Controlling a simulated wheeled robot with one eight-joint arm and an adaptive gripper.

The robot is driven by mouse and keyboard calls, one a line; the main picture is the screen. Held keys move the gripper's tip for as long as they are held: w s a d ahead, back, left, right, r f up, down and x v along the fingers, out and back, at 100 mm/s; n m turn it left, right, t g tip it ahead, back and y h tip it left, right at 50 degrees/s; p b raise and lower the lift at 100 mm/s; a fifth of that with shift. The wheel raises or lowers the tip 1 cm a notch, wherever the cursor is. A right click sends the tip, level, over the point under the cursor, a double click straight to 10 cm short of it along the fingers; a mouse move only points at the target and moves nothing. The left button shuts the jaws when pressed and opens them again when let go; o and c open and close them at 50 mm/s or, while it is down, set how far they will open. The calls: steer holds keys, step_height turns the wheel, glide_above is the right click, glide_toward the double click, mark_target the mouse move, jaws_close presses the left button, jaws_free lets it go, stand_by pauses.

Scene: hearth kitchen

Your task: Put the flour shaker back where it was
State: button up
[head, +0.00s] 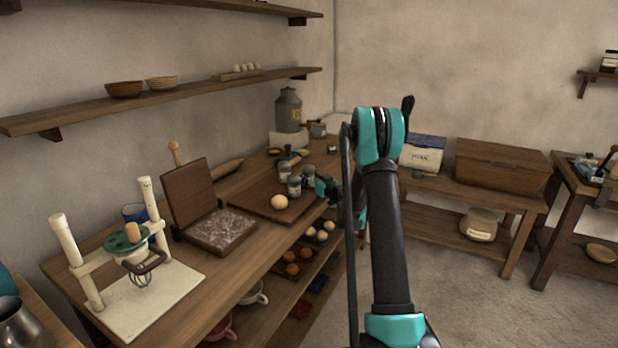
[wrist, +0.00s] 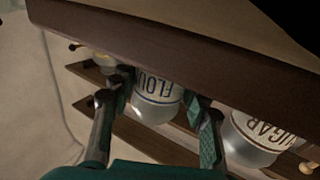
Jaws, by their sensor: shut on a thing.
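The flour shaker (wrist: 155,100), a clear glass jar with blue lettering, is between the two fingers of my gripper (wrist: 158,92) in the wrist view. My gripper is shut on it. A sugar shaker (wrist: 255,135) with brown lettering stands apart to the right in that view. In the head view my gripper (head: 324,187) is at the right edge of the dark wooden board (head: 250,195), beside a cluster of small grey-lidded shakers (head: 294,187). Their labels are too small to read there. I cannot tell whether the flour shaker touches the board.
A pale round ball (head: 279,202) lies on the board near the shakers. An open brown box (head: 215,222) and a mixer stand (head: 125,265) are to the left. A milk can (head: 288,110) stands behind. Shelves below the counter hold round items. The floor to the right is clear.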

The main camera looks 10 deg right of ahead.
steer(key=o, duration=1.2)
steer(key=shift+o, duration=0.2)
